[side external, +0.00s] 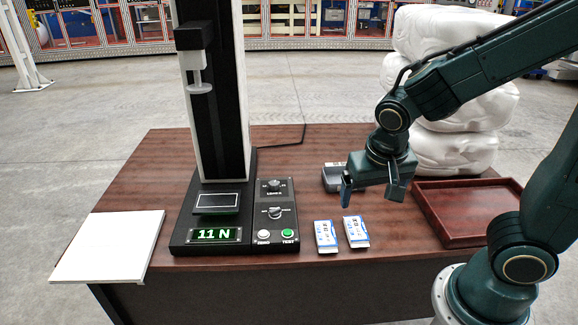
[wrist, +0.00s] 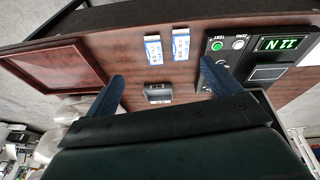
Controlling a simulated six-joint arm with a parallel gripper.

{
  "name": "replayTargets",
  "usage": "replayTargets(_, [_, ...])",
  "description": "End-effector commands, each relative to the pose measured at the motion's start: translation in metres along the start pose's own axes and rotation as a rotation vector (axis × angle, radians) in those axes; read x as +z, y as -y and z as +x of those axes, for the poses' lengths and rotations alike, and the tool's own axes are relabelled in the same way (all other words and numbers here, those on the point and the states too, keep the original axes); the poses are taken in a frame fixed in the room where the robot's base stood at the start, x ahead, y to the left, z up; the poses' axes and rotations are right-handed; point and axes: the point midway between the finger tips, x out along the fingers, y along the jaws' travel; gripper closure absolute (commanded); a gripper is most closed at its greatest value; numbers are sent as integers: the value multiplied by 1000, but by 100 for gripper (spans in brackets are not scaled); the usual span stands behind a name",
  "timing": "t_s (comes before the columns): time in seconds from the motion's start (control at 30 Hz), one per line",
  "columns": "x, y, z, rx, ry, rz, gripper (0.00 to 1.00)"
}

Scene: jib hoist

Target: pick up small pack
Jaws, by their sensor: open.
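Two small white-and-blue packs lie side by side near the table's front edge, the left pack (side external: 326,236) and the right pack (side external: 356,231). In the wrist view they show as one pack (wrist: 153,48) and another (wrist: 181,44), beyond my fingertips. I cannot tell which one is meant by the small pack. My gripper (side external: 371,190) is open and empty above the table, behind the packs and apart from them. In the wrist view its two blue fingers (wrist: 161,72) are spread wide, with bare table and a small grey item between them.
A black test stand (side external: 250,215) reading 11 N stands left of the packs. The grey item (side external: 332,177) sits behind them. An empty reddish-brown tray (side external: 459,235) is at right, and a white board (side external: 110,246) at left. White wrapped bundles (side external: 450,110) stand behind.

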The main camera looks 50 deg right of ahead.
Motion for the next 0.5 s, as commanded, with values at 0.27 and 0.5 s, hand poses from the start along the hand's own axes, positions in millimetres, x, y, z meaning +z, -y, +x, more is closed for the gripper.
replayTargets(0.27, [3, 10, 42, 148, -40, 145, 10])
replayTargets(0.5, [7, 15, 76, 255, -127, 252, 10])
